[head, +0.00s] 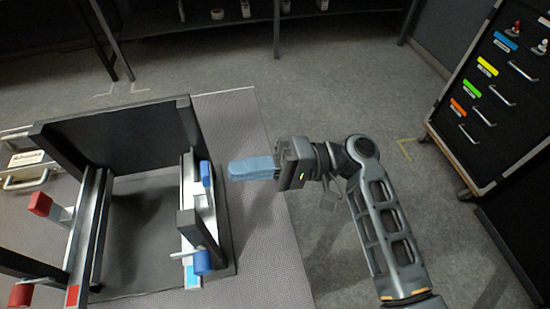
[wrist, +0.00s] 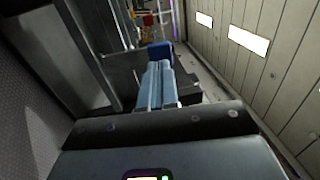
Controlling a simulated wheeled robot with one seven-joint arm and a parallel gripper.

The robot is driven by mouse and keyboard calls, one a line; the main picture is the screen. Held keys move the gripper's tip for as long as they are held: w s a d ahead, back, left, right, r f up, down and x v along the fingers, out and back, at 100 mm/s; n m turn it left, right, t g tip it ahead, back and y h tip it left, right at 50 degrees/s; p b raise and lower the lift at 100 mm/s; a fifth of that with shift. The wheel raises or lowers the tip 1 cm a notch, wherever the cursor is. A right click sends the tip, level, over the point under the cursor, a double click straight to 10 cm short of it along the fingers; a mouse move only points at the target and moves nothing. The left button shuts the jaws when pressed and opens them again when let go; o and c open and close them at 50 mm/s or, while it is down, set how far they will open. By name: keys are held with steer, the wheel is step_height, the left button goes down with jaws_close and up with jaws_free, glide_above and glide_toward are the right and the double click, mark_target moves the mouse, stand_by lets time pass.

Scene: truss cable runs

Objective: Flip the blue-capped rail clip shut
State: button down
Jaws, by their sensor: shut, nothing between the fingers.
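Two blue caps show on the right-hand rail (head: 190,205) of the dark frame in the head view. The far blue cap (head: 206,173) stands at the rail's right side. The near blue cap (head: 202,262) sits at the end of a light lever that sticks out from the rail. My gripper (head: 231,170) has pale blue fingers, shut and empty, pointing left with a small gap to the far cap. In the wrist view a blue cap (wrist: 160,50) appears just beyond my fingertips (wrist: 160,64). I cannot tell whether they touch there.
Red-capped levers (head: 40,204) stand on the left-hand rail (head: 88,230). A tall dark panel (head: 112,140) closes the frame's far side. A drawer cabinet (head: 495,90) is at the right. The grey bench top (head: 262,255) right of the frame is clear.

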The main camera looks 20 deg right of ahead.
mark_target(201, 186)
steer(key=shift+a+r, duration=0.15)
steer(key=shift+a, duration=1.2)
